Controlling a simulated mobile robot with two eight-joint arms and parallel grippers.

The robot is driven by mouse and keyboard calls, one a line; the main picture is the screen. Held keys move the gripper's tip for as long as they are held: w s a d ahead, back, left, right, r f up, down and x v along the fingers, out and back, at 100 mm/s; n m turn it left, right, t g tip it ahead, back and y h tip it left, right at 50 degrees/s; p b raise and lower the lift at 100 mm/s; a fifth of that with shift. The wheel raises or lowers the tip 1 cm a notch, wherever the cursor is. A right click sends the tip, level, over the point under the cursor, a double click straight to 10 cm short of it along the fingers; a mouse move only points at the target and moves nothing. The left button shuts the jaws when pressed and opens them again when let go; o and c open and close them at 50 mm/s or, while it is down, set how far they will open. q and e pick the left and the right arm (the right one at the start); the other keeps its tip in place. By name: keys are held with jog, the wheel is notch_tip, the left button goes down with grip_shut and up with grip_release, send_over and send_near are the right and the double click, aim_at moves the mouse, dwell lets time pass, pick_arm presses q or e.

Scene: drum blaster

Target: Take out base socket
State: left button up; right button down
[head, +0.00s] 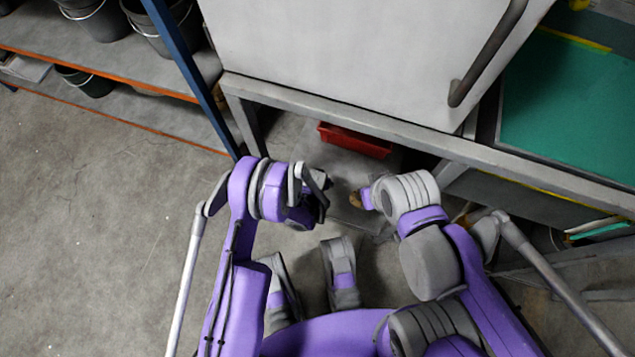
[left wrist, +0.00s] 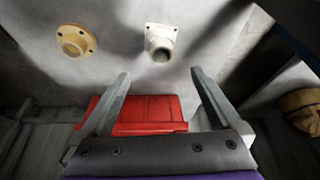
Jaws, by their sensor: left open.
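Two flanged sockets show in the left wrist view on a pale grey surface: a tan round one (left wrist: 76,41) at upper left and a whitish one with a square flange (left wrist: 160,42) at upper middle. I cannot tell which is the base socket. My left gripper (left wrist: 160,73) is open and empty, its fingers apart just below the whitish socket in the picture. In the head view my left gripper (head: 320,193) is low, in front of the grey bench. My right gripper (head: 361,199) faces it from the right; its fingers are unclear, with a small brownish patch at its tip.
A red bin (head: 355,140) sits under the bench frame (head: 410,135); a red box also shows between my fingers in the left wrist view (left wrist: 150,110). A white cabinet (head: 350,50) with a dark handle stands above. Shelves with buckets (head: 100,20) are at upper left. Left floor is clear.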

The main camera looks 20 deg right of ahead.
pick_arm(q)
jog(key=x, duration=0.3)
jog(key=shift+b, duration=0.3)
jog(key=f, duration=0.1)
jog(key=f+b, duration=0.1)
jog(key=f, duration=0.2)
jog(key=shift+w+f, duration=0.2)
jog(key=shift+w, duration=0.2)
jog(key=shift+w+d+f+b, duration=0.15)
jog(key=shift+f+b, duration=0.2)
jog(key=shift+f, duration=0.05)
grip_shut()
